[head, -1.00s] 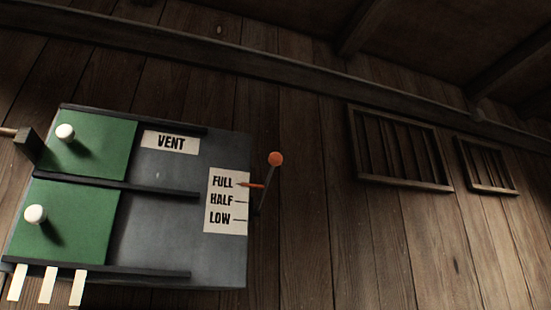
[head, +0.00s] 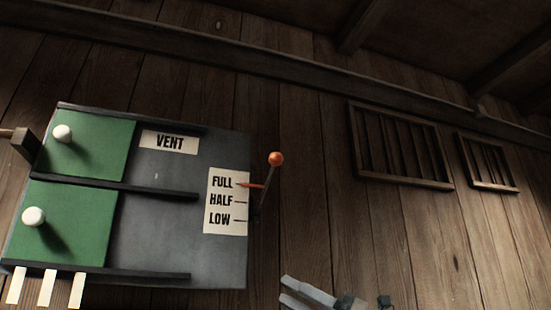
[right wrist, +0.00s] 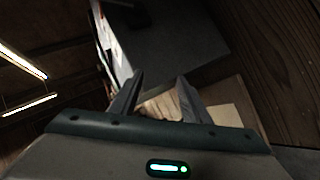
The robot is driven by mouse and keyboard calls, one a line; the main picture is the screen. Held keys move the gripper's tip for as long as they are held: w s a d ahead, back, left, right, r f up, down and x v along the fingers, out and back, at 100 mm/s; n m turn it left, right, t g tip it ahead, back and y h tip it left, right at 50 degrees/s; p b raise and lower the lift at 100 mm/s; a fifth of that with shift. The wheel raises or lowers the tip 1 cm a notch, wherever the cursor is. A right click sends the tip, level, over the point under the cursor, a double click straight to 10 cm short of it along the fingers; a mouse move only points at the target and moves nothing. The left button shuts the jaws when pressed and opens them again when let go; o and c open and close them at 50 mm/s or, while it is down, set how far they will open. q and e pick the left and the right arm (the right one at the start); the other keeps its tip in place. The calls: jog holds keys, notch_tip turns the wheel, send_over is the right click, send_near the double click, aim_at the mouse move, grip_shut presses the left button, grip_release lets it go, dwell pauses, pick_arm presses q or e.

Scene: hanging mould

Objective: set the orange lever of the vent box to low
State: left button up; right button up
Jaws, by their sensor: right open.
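The grey vent box (head: 165,220) hangs on the plank wall at the left of the head view, with a VENT label (head: 170,142). The lever with its orange ball knob (head: 275,159) sticks up at the box's right side. Its orange pointer (head: 251,185) is at the FULL mark on the scale label (head: 226,202), above HALF and LOW. My right gripper (head: 284,290) is at the bottom edge of the head view, below and apart from the lever. In the right wrist view its two fingers (right wrist: 155,98) are spread with nothing between them. My left gripper is not in view.
Two green panels with white knobs (head: 62,133) (head: 34,216) fill the box's left part. White strips (head: 46,287) hang below it. Slatted wall grilles (head: 400,145) (head: 487,163) are at the right. The wall between lever and grilles is clear.

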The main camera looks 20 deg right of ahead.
jog(key=s+d+r+n, duration=0.2)
jog(key=s+r+n, duration=0.3)
jog(key=s+r, duration=0.65)
jog(key=n+t+h, duration=0.1)
jog(key=h, duration=0.1)
send_near(281, 161)
jog(key=p+x, duration=0.7)
jog(key=x, duration=0.3)
jog(key=shift+w+a+r, duration=0.15)
jog(key=shift+w+r, duration=0.1)
jog(key=shift+w, duration=0.05)
jog(key=shift+w+a+r, duration=0.1)
jog(key=shift+w+a, duration=0.15)
jog(key=shift+a, duration=0.05)
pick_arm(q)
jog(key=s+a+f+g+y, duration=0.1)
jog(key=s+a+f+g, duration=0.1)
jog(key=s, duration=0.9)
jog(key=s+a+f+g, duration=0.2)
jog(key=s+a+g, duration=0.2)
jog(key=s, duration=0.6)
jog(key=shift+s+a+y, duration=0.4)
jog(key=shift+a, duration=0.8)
pick_arm(e)
grip_shut()
